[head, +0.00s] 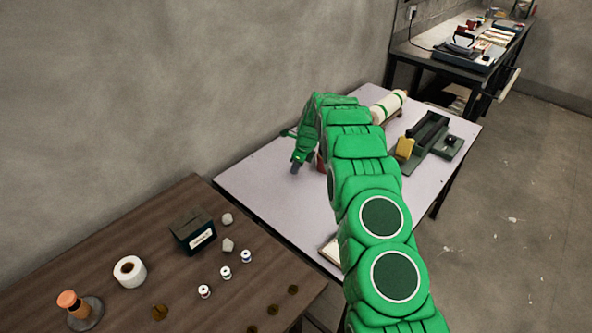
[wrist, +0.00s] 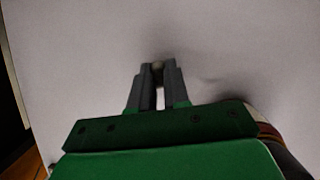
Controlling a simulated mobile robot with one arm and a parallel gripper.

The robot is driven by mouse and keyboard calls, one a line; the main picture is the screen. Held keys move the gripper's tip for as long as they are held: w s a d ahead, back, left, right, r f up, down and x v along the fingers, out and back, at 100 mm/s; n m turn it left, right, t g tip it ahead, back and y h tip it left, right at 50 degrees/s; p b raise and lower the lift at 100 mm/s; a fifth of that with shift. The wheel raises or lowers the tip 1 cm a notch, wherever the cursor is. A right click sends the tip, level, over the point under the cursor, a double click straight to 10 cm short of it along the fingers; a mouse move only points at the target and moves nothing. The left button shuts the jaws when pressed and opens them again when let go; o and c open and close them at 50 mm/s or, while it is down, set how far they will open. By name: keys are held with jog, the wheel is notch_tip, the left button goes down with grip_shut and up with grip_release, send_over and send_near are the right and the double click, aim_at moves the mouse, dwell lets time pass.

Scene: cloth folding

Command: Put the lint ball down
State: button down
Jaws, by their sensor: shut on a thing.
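My gripper (wrist: 158,72) is shut on a small greyish lint ball (wrist: 158,67), which shows between its fingertips in the wrist view. In the head view my gripper (head: 296,166) points down over the left part of the pale table (head: 270,185); the lint ball cannot be made out there. A faint shadow lies on the tabletop to the right of the fingers in the wrist view. I cannot tell how far the ball is above the surface.
The brown table (head: 150,235) in front holds a dark labelled box (head: 193,232), a white roll (head: 130,271), spools and two pale lumps. A green-and-dark device (head: 428,133), a yellow block (head: 405,148) and a banded roll (head: 388,107) stand right of my arm. The pale table's left part looks clear.

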jog(key=shift+f, duration=0.65)
jog(key=c, duration=1.1)
grip_release()
jog(key=shift+f, duration=0.15)
